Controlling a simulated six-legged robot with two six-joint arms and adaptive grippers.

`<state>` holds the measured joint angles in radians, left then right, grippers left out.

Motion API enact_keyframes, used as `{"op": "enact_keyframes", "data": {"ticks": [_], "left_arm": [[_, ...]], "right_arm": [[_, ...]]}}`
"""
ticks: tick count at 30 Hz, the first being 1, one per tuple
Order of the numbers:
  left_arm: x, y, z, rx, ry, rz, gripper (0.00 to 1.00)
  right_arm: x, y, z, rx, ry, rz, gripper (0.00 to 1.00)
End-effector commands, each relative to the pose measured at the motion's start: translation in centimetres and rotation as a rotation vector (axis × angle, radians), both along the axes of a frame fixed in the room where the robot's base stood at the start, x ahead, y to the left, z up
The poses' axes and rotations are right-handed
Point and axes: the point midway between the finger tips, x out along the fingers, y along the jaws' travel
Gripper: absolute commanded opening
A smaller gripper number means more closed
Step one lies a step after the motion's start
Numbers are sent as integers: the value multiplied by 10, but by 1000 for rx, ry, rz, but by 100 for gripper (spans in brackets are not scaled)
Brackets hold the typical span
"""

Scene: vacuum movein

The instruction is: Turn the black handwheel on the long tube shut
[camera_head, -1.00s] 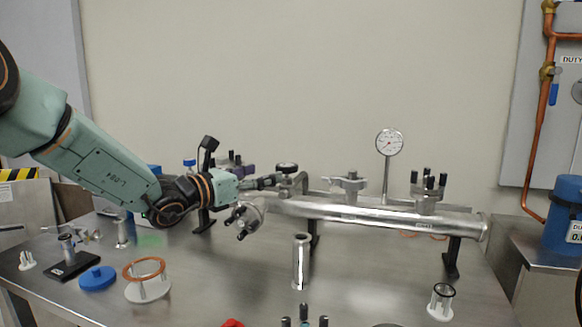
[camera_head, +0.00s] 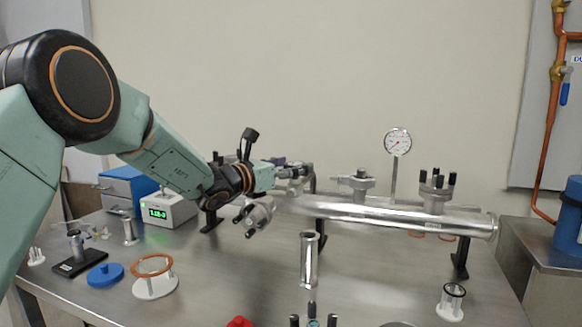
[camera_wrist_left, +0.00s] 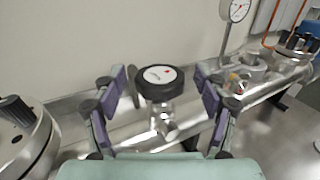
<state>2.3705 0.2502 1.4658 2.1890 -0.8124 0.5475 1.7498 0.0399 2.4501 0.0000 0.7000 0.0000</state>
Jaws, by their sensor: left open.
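The black handwheel (camera_wrist_left: 160,82) has a white label on top and sits on a short metal valve on the long tube. In the left wrist view it lies between the two spread fingers of my left gripper (camera_wrist_left: 162,95), with a gap on each side. The long silver tube (camera_head: 400,215) lies level on black stands. In the head view my left gripper (camera_head: 294,170) is at the tube's left end, and its fingers largely hide the handwheel there. My left gripper is open and holds nothing. My right gripper does not show.
A round gauge (camera_head: 397,142) and clamps stand up from the tube. A steel cylinder (camera_head: 309,260) stands in front. A copper-coloured ring on a white stand (camera_head: 153,285), a blue cap (camera_head: 105,274) and a display box (camera_head: 160,211) are on the left.

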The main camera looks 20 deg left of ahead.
Motion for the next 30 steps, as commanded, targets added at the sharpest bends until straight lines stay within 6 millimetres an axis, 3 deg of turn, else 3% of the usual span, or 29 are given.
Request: {"op": "enact_keyframes", "data": {"ticks": [20,30], "left_arm": [[0,0,-1,2,1,0,18],[2,2,0,2,1,-89,18]], "right_arm": [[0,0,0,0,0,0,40],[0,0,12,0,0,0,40]]}}
